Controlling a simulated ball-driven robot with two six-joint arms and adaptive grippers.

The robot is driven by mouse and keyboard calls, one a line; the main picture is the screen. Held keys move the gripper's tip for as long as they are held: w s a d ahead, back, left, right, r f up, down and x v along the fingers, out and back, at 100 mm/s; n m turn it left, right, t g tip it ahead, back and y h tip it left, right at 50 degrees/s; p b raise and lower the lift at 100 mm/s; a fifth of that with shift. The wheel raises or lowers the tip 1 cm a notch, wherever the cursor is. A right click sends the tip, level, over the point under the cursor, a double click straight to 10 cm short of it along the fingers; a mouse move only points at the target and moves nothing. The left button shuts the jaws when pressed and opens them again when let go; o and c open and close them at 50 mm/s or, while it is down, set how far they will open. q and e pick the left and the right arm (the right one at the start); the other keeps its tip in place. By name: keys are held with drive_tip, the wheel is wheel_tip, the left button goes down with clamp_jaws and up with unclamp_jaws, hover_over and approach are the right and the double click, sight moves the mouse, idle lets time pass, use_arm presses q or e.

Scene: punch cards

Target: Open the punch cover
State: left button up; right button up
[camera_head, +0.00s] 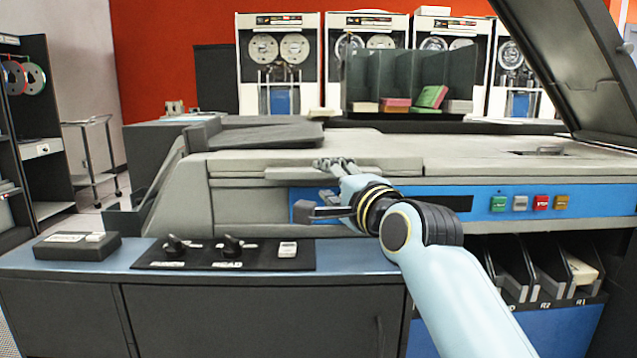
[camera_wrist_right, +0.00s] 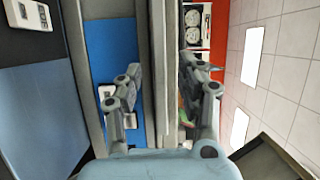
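The grey top cover (camera_head: 255,166) of the machine, seemingly the punch cover, lies flat and closed in the head view. My right gripper (camera_head: 318,188) is at its front edge, with one finger at the top surface and the other lower, in front of the blue panel. In the right wrist view the gripper (camera_wrist_right: 161,70) is open, its fingers apart on either side of the grey cover edge (camera_wrist_right: 151,40). Whether either finger touches it, I cannot tell. My left gripper is not in view.
A dark lid (camera_head: 575,65) stands raised at the right. The blue front panel (camera_head: 460,190) has several coloured buttons. A black control box (camera_head: 77,246) and a knob panel (camera_head: 225,254) sit on the front ledge. A dark card rack (camera_head: 415,75) stands behind.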

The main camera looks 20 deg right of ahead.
sight(319, 177)
drive_tip(key=w, duration=0.4)
drive_tip(key=shift+a+f+b, duration=0.1)
drive_tip(key=shift+a+b, duration=0.15)
drive_tip(key=shift+b, duration=0.15)
drive_tip(key=shift+w, duration=0.4)
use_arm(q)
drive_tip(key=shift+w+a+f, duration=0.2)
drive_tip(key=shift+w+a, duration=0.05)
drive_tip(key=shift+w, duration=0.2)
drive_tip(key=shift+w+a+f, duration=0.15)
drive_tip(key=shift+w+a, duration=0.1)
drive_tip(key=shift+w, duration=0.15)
use_arm(e)
drive_tip(key=shift+c, duration=0.3)
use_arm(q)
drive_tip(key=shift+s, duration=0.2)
use_arm(e)
clamp_jaws()
